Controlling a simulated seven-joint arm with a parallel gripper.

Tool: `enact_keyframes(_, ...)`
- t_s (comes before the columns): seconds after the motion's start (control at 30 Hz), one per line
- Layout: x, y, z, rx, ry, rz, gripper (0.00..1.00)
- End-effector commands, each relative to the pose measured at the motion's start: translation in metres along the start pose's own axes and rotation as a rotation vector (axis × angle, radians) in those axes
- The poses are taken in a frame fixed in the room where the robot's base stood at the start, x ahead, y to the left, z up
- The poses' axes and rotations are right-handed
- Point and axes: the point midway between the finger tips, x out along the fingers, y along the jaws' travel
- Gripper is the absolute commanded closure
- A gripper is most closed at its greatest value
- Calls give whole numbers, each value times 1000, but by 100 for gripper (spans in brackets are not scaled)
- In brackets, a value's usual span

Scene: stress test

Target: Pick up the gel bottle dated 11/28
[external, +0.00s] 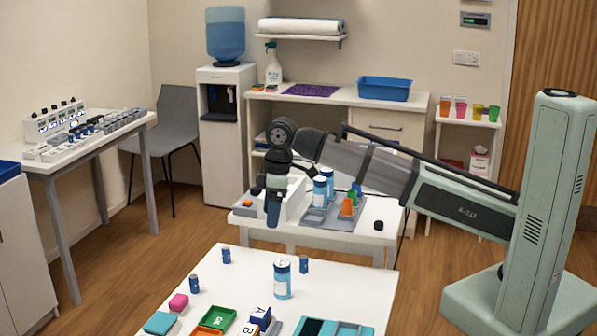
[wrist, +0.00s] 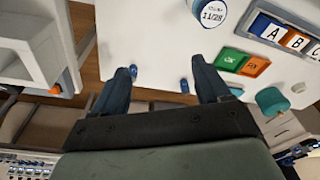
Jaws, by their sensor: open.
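A gel bottle with a blue cap (external: 282,267) and a pale label stands upright on the near white table. In the wrist view, the round top of a bottle (wrist: 209,13) reads "11/28" at the top edge, partly cut off. My gripper (external: 273,212) is above the far side of the near table, apart from the bottle. In the wrist view, the two fingers of my gripper (wrist: 163,80) are spread with nothing between them. Two more blue-capped bottles (external: 320,192) stand on a grey tray on the table behind; their dates are unreadable.
Small blue cylinders (external: 226,256) stand around the bottle. The table around the bottle is mostly clear.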

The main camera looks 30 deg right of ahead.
Motion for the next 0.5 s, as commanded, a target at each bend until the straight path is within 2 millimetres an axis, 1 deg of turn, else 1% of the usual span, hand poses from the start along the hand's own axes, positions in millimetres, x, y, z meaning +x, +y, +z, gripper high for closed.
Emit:
enact_keyframes(0.03,4,-21,5,-34,-29,0,24)
enact_keyframes(0.1,8,-41,10,-71,-65,-1,24)
enact_keyframes(0.2,11,-64,16,-111,-106,1,24)
enact_keyframes(0.33,13,-80,21,-143,-137,3,24)
enact_keyframes(0.5,21,-85,24,-153,-150,4,24)
